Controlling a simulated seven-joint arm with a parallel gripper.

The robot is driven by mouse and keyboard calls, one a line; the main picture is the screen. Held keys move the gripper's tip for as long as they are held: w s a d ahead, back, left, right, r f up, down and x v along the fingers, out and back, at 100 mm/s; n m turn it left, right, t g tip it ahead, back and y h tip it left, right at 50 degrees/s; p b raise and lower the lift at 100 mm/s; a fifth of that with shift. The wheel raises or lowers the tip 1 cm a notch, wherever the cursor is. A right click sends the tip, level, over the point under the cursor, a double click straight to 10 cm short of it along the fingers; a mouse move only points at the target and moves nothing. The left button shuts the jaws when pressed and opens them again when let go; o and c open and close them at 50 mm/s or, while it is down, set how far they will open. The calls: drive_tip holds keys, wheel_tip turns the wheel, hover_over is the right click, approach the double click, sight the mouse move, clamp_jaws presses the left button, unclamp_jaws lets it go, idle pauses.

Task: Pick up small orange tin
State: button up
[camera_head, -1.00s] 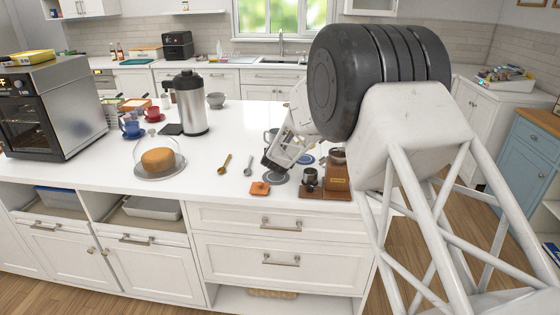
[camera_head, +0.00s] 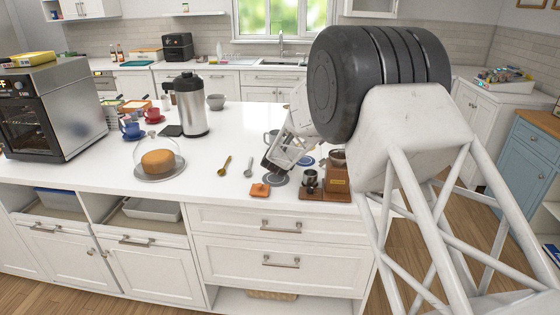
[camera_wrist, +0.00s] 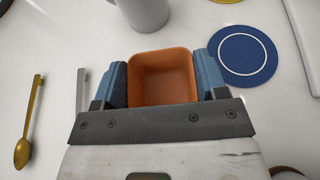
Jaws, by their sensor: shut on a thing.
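The small orange tin (camera_wrist: 162,78) is a squarish open-topped box, seen from above in the wrist view. My gripper (camera_wrist: 161,82) has a blue-padded finger on each side of it and is shut on it. In the head view my gripper (camera_head: 270,164) is low over the white counter, and I cannot make out the tin there. I cannot tell whether the tin touches the counter.
A grey mug (camera_wrist: 143,12) is just beyond the tin, and a blue coaster (camera_wrist: 238,57) lies to its right. A gold spoon (camera_wrist: 27,130) lies to the left. A flat orange piece (camera_head: 260,190) and a wooden stand (camera_head: 337,186) sit near the front edge.

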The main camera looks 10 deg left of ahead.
drive_tip(key=shift+r, duration=0.1)
drive_tip(key=shift+r, duration=0.75)
wheel_tip(320, 180, up, 2)
drive_tip(key=shift+r, duration=0.1)
drive_tip(key=s+d, duration=0.2)
drive_tip(key=s, duration=0.5)
drive_tip(key=s+d+r, duration=0.1)
drive_tip(key=s+d, duration=0.1)
drive_tip(key=s, duration=0.6)
drive_tip(key=shift+s+d, duration=0.15)
drive_tip(key=shift+d, duration=0.15)
